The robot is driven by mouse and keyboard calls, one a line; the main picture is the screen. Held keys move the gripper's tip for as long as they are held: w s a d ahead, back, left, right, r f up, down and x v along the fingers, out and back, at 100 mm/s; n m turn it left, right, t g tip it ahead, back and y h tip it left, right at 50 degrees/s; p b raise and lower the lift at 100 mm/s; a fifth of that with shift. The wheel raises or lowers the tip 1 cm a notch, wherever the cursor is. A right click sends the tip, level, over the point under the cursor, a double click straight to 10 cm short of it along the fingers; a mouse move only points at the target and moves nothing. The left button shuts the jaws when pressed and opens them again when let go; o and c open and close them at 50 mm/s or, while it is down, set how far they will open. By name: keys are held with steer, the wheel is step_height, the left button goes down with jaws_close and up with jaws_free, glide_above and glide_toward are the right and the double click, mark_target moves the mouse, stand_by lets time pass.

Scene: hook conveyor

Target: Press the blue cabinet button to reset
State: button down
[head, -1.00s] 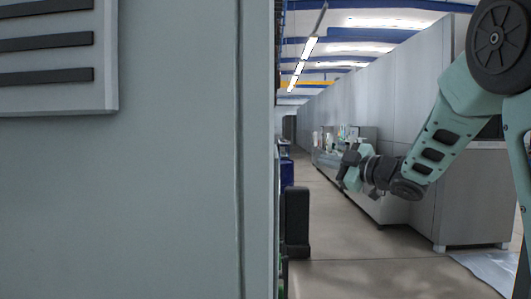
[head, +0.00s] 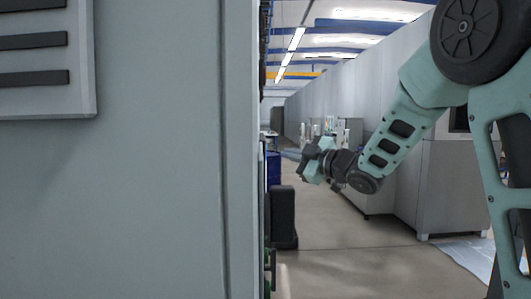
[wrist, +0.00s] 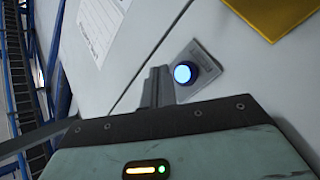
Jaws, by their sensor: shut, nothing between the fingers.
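The blue cabinet button (wrist: 182,74) glows on a small grey plate (wrist: 201,64) on the pale cabinet face in the wrist view. My gripper (wrist: 158,72) is shut and empty. In the wrist view its fingertips appear just left of the button; whether they touch the cabinet I cannot tell. In the head view my gripper (head: 306,160) is held out ahead in the aisle, beyond the edge of a large grey cabinet (head: 160,190). The button does not show in the head view.
The large grey cabinet fills the left of the head view. A dark upright block (head: 283,217) stands beside its edge. Grey cabinets (head: 375,140) line the right, with floor free between. The wrist view shows a yellow panel (wrist: 272,12) and a white label (wrist: 104,28).

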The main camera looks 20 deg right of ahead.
steer(key=shift+w+a+b, duration=0.15)
steer(key=shift+w+a, duration=0.1)
steer(key=shift+a, duration=0.35)
steer(key=shift+w+a+b, duration=0.15)
steer(key=shift+w+a, duration=0.05)
steer(key=shift+a, duration=0.35)
steer(key=shift+a, duration=0.1)
stand_by(1.2)
steer(key=shift+w+a+b, duration=0.15)
steer(key=shift+a+b, duration=0.15)
steer(key=shift+w+a, duration=0.2)
steer(key=shift+a, duration=0.25)
stand_by(0.8)
steer(key=shift+d, duration=0.1)
steer(key=shift+s+d+b, duration=0.35)
steer(key=shift+d+b, duration=0.1)
steer(key=shift+d, duration=0.25)
steer(key=d, duration=0.1)
steer(key=s+d, duration=0.1)
steer(key=d, duration=0.1)
steer(key=s+d, duration=0.1)
steer(key=shift+d, duration=0.3)
